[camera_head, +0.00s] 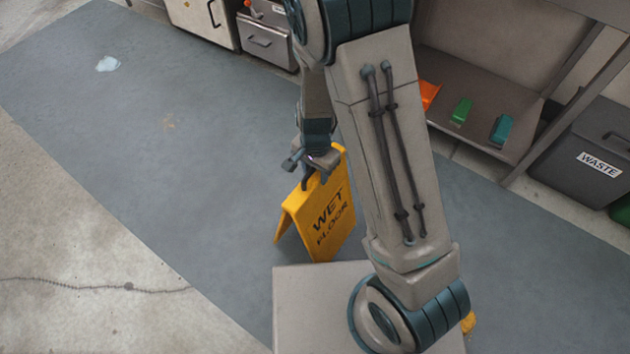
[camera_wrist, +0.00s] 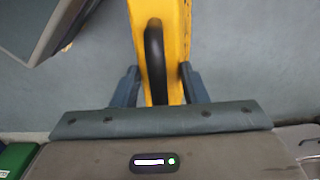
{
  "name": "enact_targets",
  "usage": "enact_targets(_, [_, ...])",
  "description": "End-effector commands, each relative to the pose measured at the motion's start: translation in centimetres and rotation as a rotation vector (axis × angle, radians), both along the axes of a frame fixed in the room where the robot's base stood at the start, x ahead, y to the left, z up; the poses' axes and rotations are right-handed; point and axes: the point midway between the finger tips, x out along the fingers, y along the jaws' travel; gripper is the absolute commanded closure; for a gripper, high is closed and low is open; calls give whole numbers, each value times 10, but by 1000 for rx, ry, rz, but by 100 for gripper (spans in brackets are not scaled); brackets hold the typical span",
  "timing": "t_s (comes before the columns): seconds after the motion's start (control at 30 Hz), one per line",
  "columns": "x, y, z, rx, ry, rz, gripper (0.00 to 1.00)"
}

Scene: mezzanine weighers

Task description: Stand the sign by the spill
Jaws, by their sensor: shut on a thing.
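The yellow wet floor sign (camera_head: 333,217) is upright with its two panels spread in an A shape, in front of my base. My gripper (camera_head: 312,177) is shut on the top of the sign, and the arm hides part of that grip. In the wrist view the sign (camera_wrist: 178,30) runs between the two fingers of my gripper (camera_wrist: 160,88), with a dark handle along its top. I cannot tell whether the sign's feet touch the floor. The spill, a pale shiny puddle (camera_head: 108,64), lies at the far upper left of the grey floor strip, well away from the sign.
Cabinets (camera_head: 205,18) line the back. A low shelf (camera_head: 480,95) with green and teal items and a waste bin (camera_head: 595,150) stand at right.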

Motion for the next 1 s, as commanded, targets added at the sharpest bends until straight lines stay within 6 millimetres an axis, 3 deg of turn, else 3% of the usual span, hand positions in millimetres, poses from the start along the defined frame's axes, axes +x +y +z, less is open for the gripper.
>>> enact_targets(0.37, [0,1,-40,0,-1,-1,100])
enact_targets(0.77, [0,1,-43,1,-2,0,100])
enact_targets(0.8, [0,1,-44,0,-1,0,58])
enact_targets(0.87, [0,1,-43,0,-1,0,41])
enact_targets(1.0, [0,1,-43,0,-1,0,39])
